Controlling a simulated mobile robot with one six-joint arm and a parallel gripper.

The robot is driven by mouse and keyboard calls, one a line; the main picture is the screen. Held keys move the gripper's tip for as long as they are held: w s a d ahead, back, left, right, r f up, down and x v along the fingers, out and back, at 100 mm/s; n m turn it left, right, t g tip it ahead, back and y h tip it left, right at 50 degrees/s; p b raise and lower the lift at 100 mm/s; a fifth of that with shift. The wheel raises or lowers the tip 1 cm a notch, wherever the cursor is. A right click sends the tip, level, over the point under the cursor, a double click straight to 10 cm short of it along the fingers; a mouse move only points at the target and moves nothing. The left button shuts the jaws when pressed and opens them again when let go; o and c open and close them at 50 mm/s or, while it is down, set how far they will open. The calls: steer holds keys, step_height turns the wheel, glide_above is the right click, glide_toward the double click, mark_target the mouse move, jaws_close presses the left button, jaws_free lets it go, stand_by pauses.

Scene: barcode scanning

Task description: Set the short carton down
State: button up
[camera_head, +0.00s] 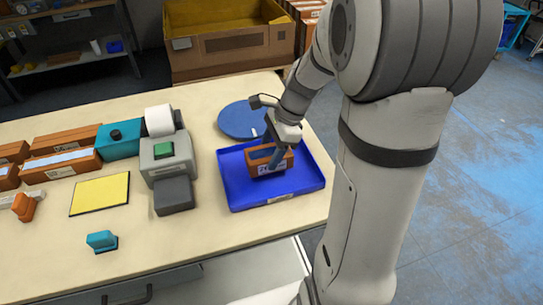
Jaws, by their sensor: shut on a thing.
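The short carton (264,163) is a small orange-brown box with a white label on its front face. It is in or just over the blue tray (240,192) on the right part of the table. My gripper (277,157) reaches down from above and is shut on the carton. The carton looks upright. I cannot tell whether its underside touches the tray floor. The far finger is hidden by the carton and my arm.
A round blue disc (242,119) lies behind the tray. A grey label printer (168,157) stands left of it. A yellow pad (100,194), a teal device (102,241) and several orange boxes (62,164) are further left. The table front is mostly clear.

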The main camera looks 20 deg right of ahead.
steer(key=shift+f, duration=1.1)
steer(key=shift+f, duration=0.25)
steer(key=o, duration=1.1)
steer(key=shift+r, duration=0.1)
steer(key=shift+o, duration=0.2)
